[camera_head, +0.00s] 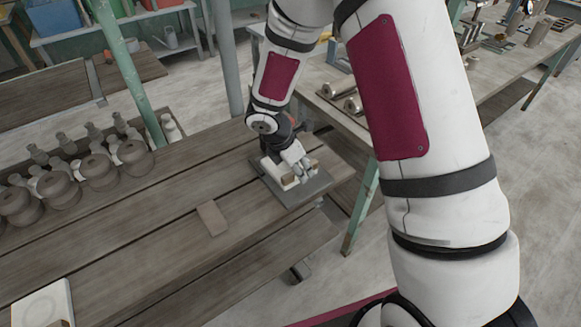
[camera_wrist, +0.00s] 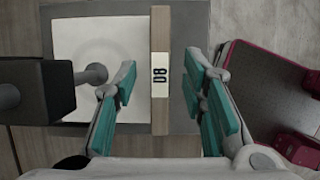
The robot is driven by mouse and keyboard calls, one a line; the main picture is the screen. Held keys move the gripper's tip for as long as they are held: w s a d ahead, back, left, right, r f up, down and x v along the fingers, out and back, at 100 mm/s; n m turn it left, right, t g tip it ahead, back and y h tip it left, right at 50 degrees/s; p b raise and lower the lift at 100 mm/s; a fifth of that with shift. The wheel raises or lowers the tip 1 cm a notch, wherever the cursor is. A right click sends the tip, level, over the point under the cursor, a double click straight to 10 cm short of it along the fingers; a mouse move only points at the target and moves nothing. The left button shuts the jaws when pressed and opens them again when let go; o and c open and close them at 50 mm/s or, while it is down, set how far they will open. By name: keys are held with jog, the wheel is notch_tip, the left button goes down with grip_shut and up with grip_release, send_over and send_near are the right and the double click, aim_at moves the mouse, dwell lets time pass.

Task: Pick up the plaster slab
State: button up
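A white plaster slab (camera_wrist: 85,42) with a faint round hollow lies on a grey board (camera_wrist: 185,20) in the wrist view. A wooden strip (camera_wrist: 160,30) with a white number label runs along the slab's right side. My gripper (camera_wrist: 163,88) is open, its teal-padded fingers on either side of the strip; I cannot tell whether they touch anything. In the head view my gripper (camera_head: 294,174) is over the grey board (camera_head: 303,191) at the table's right end, and hides much of the slab there. Another white slab (camera_head: 42,303) lies at the lower left.
A small brown block (camera_head: 212,218) lies on the wooden table (camera_head: 150,225). Several clay pots (camera_head: 100,171) and bottles stand at the left. A dark block with a rod (camera_wrist: 35,90) is at the left in the wrist view. The table's middle is mostly clear.

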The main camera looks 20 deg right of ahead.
jog(key=shift+f, duration=0.2)
dwell(0.4)
grip_shut()
jog(key=shift+r, duration=0.1)
